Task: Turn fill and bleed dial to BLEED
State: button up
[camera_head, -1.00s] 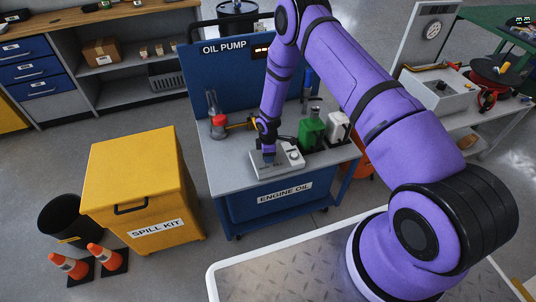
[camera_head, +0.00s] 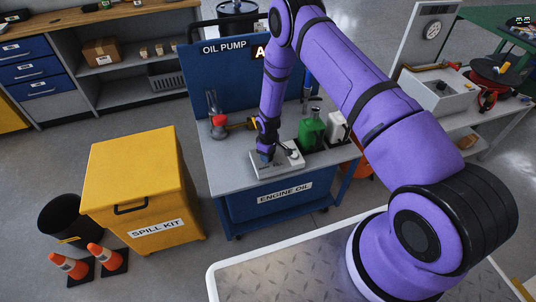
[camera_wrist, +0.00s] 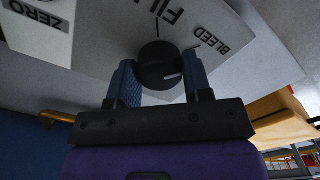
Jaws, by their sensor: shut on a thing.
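The black round fill and bleed dial (camera_wrist: 157,58) sits on a pale panel (camera_wrist: 110,40) in the wrist view. My gripper (camera_wrist: 160,74) is shut on the dial, with one blue finger on each side. A short white mark on the dial points to the right in this view. The FILL label is above the dial and the BLEED label (camera_wrist: 208,39) is at its upper right, with a tick line beside it. In the head view, my gripper (camera_head: 266,157) points down at the grey panel box (camera_head: 277,170) on the oil pump cart, and hides the dial.
The cart top (camera_head: 225,171) also holds a green bottle (camera_head: 311,132), a white container (camera_head: 337,127) and a red-based item (camera_head: 218,125). A blue OIL PUMP board (camera_head: 220,75) stands behind. A yellow spill kit box (camera_head: 142,175) is at the left. A ZERO-labelled block (camera_wrist: 38,25) is near the dial.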

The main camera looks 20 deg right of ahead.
dwell(0.4)
jog(key=o, duration=0.9)
notch_tip(320, 180, up, 11)
jog(key=shift+f, duration=0.1)
dwell(0.4)
